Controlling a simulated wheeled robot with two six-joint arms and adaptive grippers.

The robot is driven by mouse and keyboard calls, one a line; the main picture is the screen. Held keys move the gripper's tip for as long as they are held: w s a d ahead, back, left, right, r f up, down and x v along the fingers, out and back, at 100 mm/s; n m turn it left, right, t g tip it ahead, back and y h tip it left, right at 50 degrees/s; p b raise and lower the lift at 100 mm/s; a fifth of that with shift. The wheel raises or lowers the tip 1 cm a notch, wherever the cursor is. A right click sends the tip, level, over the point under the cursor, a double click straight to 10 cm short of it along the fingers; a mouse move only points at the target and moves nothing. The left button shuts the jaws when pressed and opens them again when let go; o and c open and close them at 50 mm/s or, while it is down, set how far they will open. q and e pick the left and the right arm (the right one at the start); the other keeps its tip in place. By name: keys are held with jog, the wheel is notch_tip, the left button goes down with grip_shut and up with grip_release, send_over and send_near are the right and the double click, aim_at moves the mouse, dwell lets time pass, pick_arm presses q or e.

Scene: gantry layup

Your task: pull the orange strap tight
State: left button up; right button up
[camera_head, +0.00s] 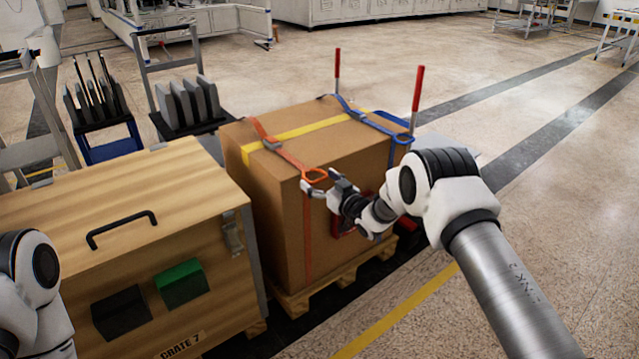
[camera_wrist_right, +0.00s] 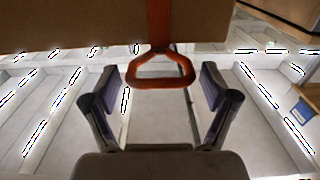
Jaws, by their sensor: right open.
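The orange strap (camera_head: 290,158) runs over the top of a big cardboard box (camera_head: 275,215) and down its front side. Its free end has an orange loop handle (camera_head: 315,175) at the box's top front edge. My right gripper (camera_head: 322,187) is open right at this loop. In the right wrist view the orange loop handle (camera_wrist_right: 160,72) hangs between the two spread fingers of the right gripper (camera_wrist_right: 165,103), with a gap on each side. My left arm shows at the lower left, but its gripper is out of view.
A blue strap (camera_head: 370,120) with a blue loop crosses the box farther right, and yellow tape runs along the top. A wooden crate (camera_head: 190,205) stands close on the left. Two red posts rise behind the box. The box stands on a pallet (camera_head: 318,290). Floor to the right is clear.

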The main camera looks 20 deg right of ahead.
jog(key=shift+s, duration=0.1)
jog(key=c, duration=1.4)
jog(key=shift+s+d+r+p, duration=0.15)
jog(key=shift+s+p, duration=0.1)
jog(key=shift+p, duration=0.15)
jog(key=p+v, duration=0.2)
jog(key=v, duration=0.1)
jog(key=p+v, duration=0.2)
jog(key=v, duration=0.2)
jog(key=shift+s+f, duration=0.2)
jog(key=o, duration=1.4)
jog(key=shift+d+r, duration=0.1)
jog(key=shift+s, duration=0.1)
